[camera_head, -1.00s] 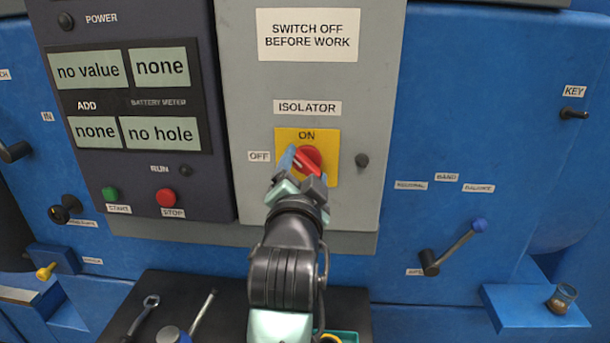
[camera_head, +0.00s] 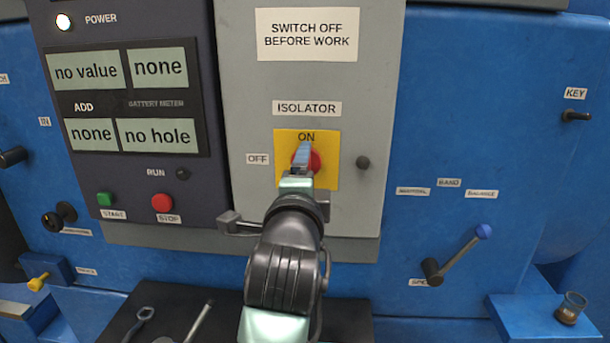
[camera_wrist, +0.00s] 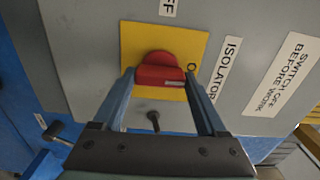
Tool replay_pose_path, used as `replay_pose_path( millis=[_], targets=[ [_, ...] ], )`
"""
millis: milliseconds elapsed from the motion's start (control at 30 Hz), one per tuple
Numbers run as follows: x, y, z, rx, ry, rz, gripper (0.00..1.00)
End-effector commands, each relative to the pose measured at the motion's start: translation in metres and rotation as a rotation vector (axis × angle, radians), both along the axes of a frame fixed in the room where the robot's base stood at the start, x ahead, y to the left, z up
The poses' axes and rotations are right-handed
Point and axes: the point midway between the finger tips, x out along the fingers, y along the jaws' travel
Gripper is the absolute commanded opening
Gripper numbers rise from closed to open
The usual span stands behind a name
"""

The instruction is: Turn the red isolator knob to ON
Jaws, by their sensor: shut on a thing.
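The red isolator knob (camera_head: 315,161) sits on a yellow plate (camera_head: 326,178) on the grey cabinet, with ON printed above it and OFF at its left. My gripper (camera_head: 303,155) is shut on the knob, with blue fingers that cover much of it in the head view. In the wrist view the red knob (camera_wrist: 158,60) lies between the two fingertips, and the white mark on its grip points towards the partly hidden ON lettering. In the head view the fingers stand nearly upright, in line with ON. The POWER lamp (camera_head: 64,22) glows white.
A small dark peg (camera_head: 363,162) sticks out just right of the yellow plate. The dark panel at left has a green START button (camera_head: 104,199) and a red STOP button (camera_head: 162,203). A blue-knobbed crank (camera_head: 457,253) stands out at lower right.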

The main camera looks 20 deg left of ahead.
Motion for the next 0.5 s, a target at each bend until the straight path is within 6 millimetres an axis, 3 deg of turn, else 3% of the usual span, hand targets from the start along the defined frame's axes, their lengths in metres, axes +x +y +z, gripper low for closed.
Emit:
replay_pose_path(
  millis=[500],
  targets=[
    [0.0001, 0.0, -0.0006, 0.049, 0.016, 0.0, 0.19]
  ],
)
